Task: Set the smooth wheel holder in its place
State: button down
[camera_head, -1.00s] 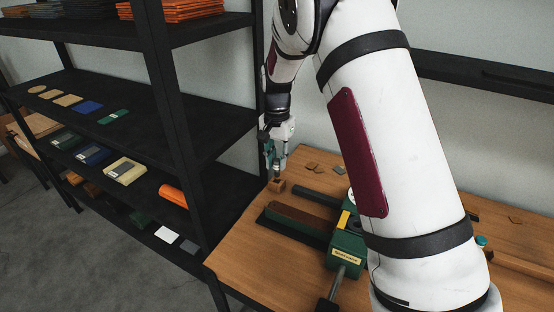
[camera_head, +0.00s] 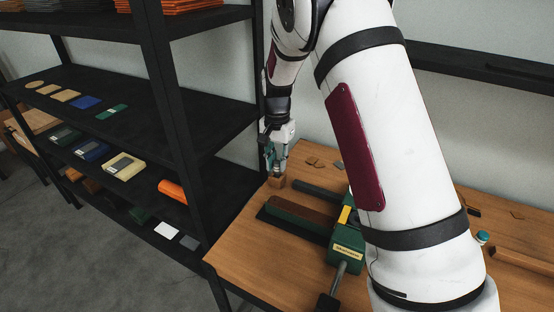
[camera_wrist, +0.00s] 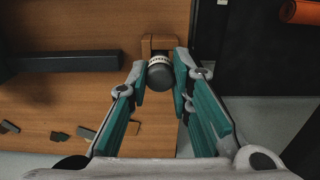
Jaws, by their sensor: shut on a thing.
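My gripper (camera_head: 274,160) is over the back left corner of the wooden table. In the wrist view my gripper (camera_wrist: 159,76) is shut on a dark, round-ended piece with a pale marked ring, which I take to be the smooth wheel holder (camera_wrist: 160,73). I see it end-on between the fingertips. A small wooden block (camera_head: 277,183) sits just below the fingers. In the wrist view the wooden block (camera_wrist: 160,43) is right behind the held piece. The holder's lower end is hidden, so I cannot tell whether it is seated in the block.
A green press or vise (camera_head: 346,250) stands on the table (camera_head: 240,262), with a dark bar (camera_head: 318,193) behind it. Small brown pieces (camera_head: 312,162) lie at the back. A black shelf rack (camera_head: 185,120) stands close to the left.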

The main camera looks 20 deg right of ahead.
aim_at(277, 162)
jog(key=shift+f, duration=0.65)
jog(key=c, duration=1.4)
grip_release()
jog(key=shift+o, duration=0.2)
notch_tip(277, 162, up, 12)
jog(key=s+r+n+t, duration=0.1)
jog(key=s+r+n, duration=0.1)
jog(key=s+r, duration=0.6)
jog(key=s+r+n+t, duration=0.1)
jog(key=s+n+t, duration=0.1)
jog(key=s, duration=1.1)
jog(key=s+r+n+t, duration=0.1)
jog(key=s+n, duration=0.4)
jog(key=s, duration=0.8)
jog(key=shift+s+a+r+t, duration=0.2)
jog(key=shift+r+t, duration=0.15)
jog(key=shift+t, duration=0.15)
